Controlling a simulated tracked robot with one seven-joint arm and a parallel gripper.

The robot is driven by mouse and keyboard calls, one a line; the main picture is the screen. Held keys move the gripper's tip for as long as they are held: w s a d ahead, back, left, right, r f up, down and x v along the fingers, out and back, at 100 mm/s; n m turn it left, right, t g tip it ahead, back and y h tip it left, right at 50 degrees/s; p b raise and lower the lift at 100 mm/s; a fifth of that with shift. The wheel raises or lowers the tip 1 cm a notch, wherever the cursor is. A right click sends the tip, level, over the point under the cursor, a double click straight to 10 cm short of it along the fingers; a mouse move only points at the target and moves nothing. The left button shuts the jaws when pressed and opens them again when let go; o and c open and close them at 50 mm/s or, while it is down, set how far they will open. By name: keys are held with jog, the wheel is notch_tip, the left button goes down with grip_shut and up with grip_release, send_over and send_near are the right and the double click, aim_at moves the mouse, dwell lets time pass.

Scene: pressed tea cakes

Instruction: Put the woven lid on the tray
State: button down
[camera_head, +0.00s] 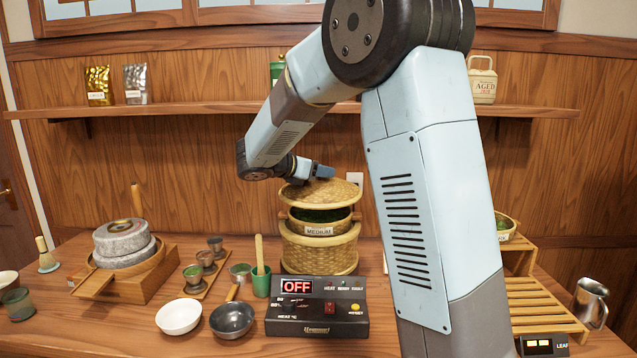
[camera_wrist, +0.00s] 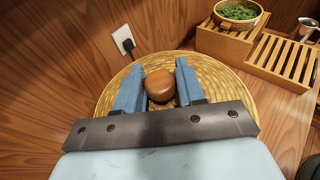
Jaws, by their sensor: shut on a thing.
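The round woven lid (camera_head: 328,193) is over the woven tray labelled MEDIUM (camera_head: 320,231), which holds green leaf and sits on a larger woven basket (camera_head: 320,256). Leaf shows between the lid's near edge and the tray rim, so the lid is not flush there. Whether its far side touches the rim cannot be told. My gripper (camera_head: 322,171) is at the top of the lid. In the wrist view my gripper (camera_wrist: 160,82) has its blue fingers on either side of the brown knob (camera_wrist: 160,87) of the lid, shut on it.
A control box reading OFF (camera_head: 316,305) stands in front of the basket. A green cup with a wooden tool (camera_head: 261,283) is at its left. A slatted wooden stand (camera_head: 540,300) is at the right. The wall and a socket (camera_wrist: 122,40) are close behind.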

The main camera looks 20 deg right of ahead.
aim_at(316, 181)
jog(key=shift+f, duration=1.55)
jog(key=shift+f, duration=0.6)
jog(key=c, duration=0.7)
grip_release()
jog(key=shift+r, duration=0.1)
